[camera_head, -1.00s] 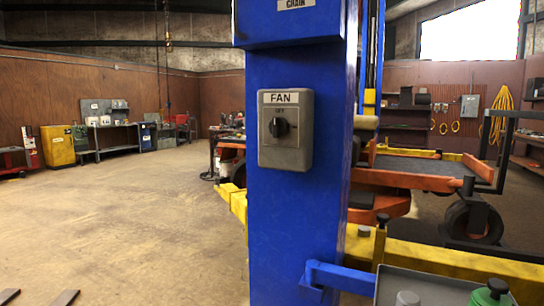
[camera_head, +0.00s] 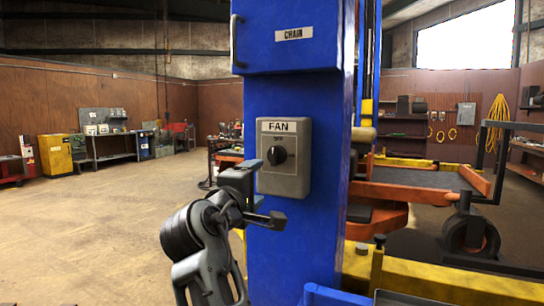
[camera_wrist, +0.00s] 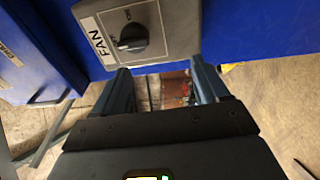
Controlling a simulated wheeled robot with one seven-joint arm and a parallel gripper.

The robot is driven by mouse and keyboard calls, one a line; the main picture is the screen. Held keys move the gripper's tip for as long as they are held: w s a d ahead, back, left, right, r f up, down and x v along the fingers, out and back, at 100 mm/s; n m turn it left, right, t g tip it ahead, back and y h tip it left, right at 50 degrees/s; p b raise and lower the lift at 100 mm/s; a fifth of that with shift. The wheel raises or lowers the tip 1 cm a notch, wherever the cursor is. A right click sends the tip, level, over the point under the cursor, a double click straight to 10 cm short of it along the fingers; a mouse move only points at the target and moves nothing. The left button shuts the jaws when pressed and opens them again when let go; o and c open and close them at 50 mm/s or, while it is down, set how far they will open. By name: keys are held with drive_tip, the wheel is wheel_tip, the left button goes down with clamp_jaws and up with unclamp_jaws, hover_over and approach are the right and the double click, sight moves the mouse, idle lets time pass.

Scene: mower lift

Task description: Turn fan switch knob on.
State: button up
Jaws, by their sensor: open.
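The fan switch is a grey box (camera_head: 285,183) labelled FAN on the blue post (camera_head: 325,240). Its black round knob (camera_head: 277,156) sits below a small marking; its exact setting is hard to read. In the wrist view, the box (camera_wrist: 180,35) is at the upper middle, rotated, with the knob (camera_wrist: 132,38) left of centre. My gripper (camera_head: 265,192) is open and empty, at the lower left of the box in the head view. In the wrist view, my gripper (camera_wrist: 163,80) has its fingers apart, and the knob lies above the left finger, not between the fingers.
A blue cabinet labelled CHAIN (camera_head: 290,38) with a handle juts out above the switch. Open floor (camera_head: 90,230) lies to the left.

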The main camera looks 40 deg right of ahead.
drive_tip(key=m+g, duration=0.1)
drive_tip(key=g, duration=0.1)
approach(273, 157)
drive_tip(key=d, duration=0.2)
drive_tip(key=x, duration=0.2)
drive_tip(key=p+x, duration=0.1)
drive_tip(key=x, duration=0.2)
drive_tip(key=p+x, duration=0.1)
drive_tip(key=x, duration=0.1)
drive_tip(key=shift+w+d, duration=0.2)
drive_tip(key=shift+w, duration=0.3)
drive_tip(key=shift+c, duration=0.4)
drive_tip(key=c, duration=0.9)
